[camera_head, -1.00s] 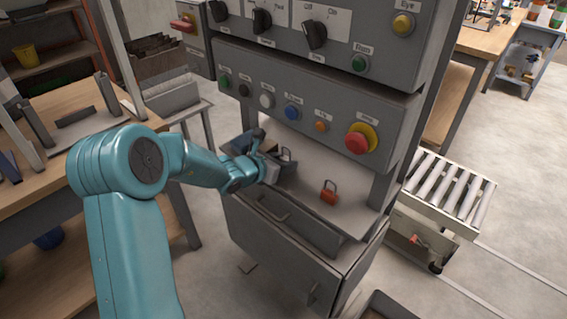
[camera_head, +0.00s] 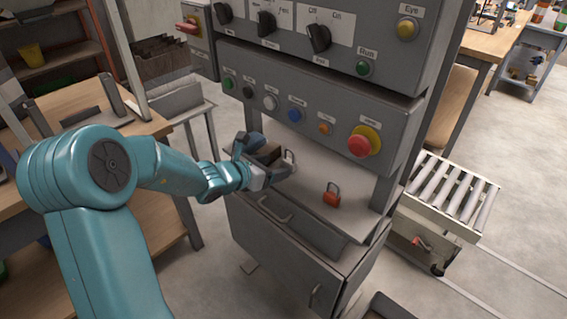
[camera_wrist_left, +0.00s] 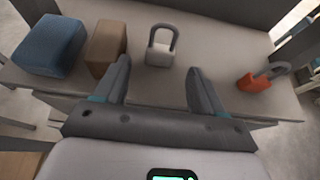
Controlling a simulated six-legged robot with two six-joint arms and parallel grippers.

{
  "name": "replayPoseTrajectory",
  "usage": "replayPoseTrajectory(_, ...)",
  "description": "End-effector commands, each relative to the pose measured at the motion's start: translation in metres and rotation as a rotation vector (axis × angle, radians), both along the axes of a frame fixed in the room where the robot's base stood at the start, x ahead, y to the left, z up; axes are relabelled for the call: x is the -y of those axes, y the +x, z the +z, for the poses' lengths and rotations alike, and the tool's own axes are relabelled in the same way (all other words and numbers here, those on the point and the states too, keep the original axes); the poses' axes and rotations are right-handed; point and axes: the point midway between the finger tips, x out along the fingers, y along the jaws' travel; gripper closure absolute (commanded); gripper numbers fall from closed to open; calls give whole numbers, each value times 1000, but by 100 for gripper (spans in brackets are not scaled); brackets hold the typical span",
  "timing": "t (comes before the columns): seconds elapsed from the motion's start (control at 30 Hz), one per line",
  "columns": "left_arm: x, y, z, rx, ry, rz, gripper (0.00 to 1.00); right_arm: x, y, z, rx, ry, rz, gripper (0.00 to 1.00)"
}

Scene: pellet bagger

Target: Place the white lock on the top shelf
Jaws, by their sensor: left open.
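The white lock (camera_wrist_left: 160,52) stands upright on the grey ledge (camera_wrist_left: 220,45), its shackle up, in the left wrist view. In the head view only part of it, with its shackle (camera_head: 289,156), shows behind my fingers. My left gripper (camera_head: 268,164) is open and empty at the left front of the ledge. In the wrist view its two fingers (camera_wrist_left: 159,66) point toward the lock, which lies ahead between them. My right gripper is not in view.
A brown block (camera_wrist_left: 106,44) and a blue block (camera_wrist_left: 50,45) sit left of the white lock, the brown one close to my left finger. The control panel (camera_head: 310,110) overhangs the ledge. A roller conveyor (camera_head: 450,195) stands to the right.

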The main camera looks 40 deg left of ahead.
Motion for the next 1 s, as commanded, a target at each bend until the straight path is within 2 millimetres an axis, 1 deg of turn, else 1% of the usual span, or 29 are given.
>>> replayPoseTrajectory(0.03, -2, -12, 7, 0, 1, 4, 30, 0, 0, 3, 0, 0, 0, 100)
replayPoseTrajectory(0.1, -3, -25, 13, 0, 1, 4, 30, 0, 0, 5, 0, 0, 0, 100)
replayPoseTrajectory(0.2, -4, -39, 19, -1, 1, 3, 30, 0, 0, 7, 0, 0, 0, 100)
replayPoseTrajectory(0.3, -4, -48, 22, -1, 0, 2, 30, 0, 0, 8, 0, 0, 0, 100)
replayPoseTrajectory(0.43, -4, -53, 24, -1, -1, -1, 30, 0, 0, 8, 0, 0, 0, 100)
replayPoseTrajectory(1.0, -4, -52, 23, -1, -1, -1, 30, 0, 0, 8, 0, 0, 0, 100)
